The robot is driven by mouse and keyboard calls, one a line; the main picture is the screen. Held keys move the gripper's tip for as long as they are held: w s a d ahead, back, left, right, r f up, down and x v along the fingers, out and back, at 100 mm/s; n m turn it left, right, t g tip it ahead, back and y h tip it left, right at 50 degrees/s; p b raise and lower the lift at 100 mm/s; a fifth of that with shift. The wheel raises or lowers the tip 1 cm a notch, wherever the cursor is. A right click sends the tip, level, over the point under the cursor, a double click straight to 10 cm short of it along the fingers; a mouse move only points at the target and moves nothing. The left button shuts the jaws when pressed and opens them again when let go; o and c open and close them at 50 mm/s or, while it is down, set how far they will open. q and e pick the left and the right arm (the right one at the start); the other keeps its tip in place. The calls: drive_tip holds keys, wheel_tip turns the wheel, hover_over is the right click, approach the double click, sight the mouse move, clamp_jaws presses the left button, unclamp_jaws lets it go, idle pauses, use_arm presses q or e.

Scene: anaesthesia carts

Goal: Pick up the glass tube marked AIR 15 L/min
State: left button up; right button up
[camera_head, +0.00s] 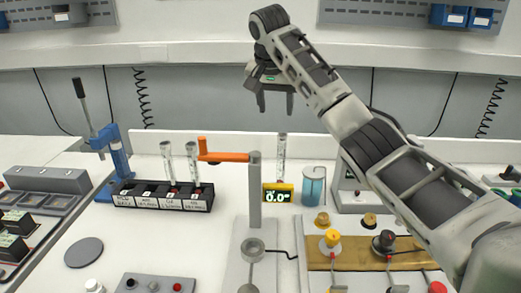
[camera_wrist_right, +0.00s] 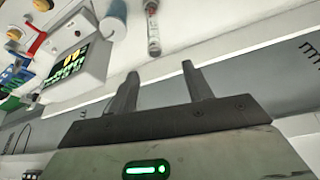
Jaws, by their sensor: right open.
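Two clear glass tubes, one on the left (camera_head: 166,155) and one on the right (camera_head: 191,160), stand upright in a black rack (camera_head: 160,203) with white slot labels. The markings are too small to read surely, so I cannot tell which tube is AIR 15 L/min. My right gripper (camera_head: 275,103) is open and empty, high above the back of the bench; its fingers show in the wrist view (camera_wrist_right: 160,80). My left gripper is out of view.
A blue-filled beaker (camera_head: 313,187) is right of the display. A blue clamp stand (camera_head: 117,155) is behind the rack's left end.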

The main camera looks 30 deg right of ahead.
drive_tip(key=p, duration=0.1)
hover_over(280, 136)
drive_tip(key=s+a, duration=0.1)
drive_tip(key=s, duration=0.1)
drive_tip(key=f, duration=0.5)
drive_tip(key=shift+w+a, duration=0.15)
drive_tip(key=shift+w, duration=0.05)
drive_tip(key=x, duration=0.4)
drive_tip(key=shift+w+f+p, duration=0.2)
drive_tip(key=shift+f+p, duration=0.1)
drive_tip(key=shift+f, duration=0.1)
drive_tip(key=x, duration=0.2)
drive_tip(key=p+x, duration=0.1)
drive_tip(key=x, duration=0.1)
drive_tip(key=shift+d+f, duration=0.2)
drive_tip(key=shift+d, duration=0.1)
drive_tip(key=shift+f, duration=0.25)
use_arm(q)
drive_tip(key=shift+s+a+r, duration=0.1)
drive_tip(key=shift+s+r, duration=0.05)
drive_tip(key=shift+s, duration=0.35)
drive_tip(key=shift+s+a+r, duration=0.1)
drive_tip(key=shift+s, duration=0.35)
use_arm(e)
clamp_jaws()
